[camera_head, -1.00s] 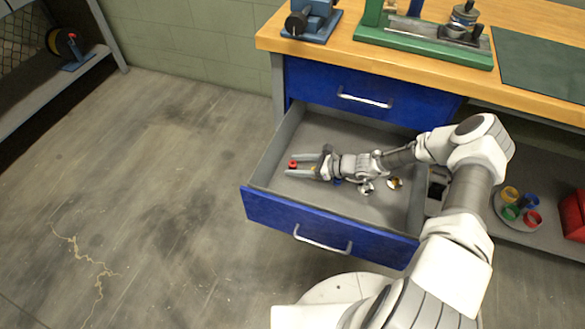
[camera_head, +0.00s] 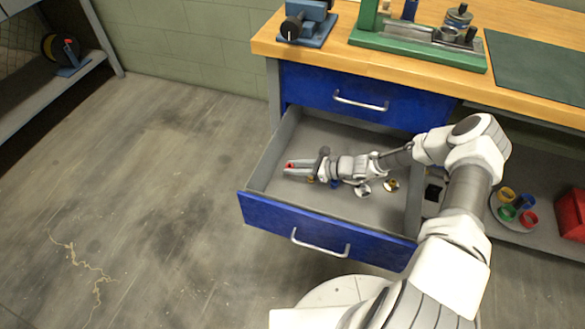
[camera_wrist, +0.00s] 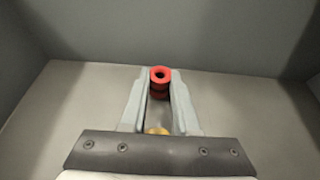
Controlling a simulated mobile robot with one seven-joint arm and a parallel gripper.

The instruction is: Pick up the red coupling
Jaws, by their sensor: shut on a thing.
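The red coupling (camera_wrist: 159,76) is a small ringed piece with a dark hole in its top, and it stands upright between my fingertips in the wrist view. It also shows in the head view (camera_head: 290,165), partly covered by the fingers. My gripper (camera_wrist: 158,88) is shut on it, one grey finger against each side. In the head view my gripper (camera_head: 291,168) is inside the open lower drawer (camera_head: 267,208), near its left wall. I cannot tell whether the coupling touches the drawer floor.
A yellow piece (camera_wrist: 157,131) lies below the fingers near the palm. A brass-coloured piece (camera_head: 391,185) lies in the drawer right of my wrist. The drawer walls rise around my gripper. The blue upper drawer (camera_head: 345,95) and wooden bench top (camera_head: 400,70) are behind and above.

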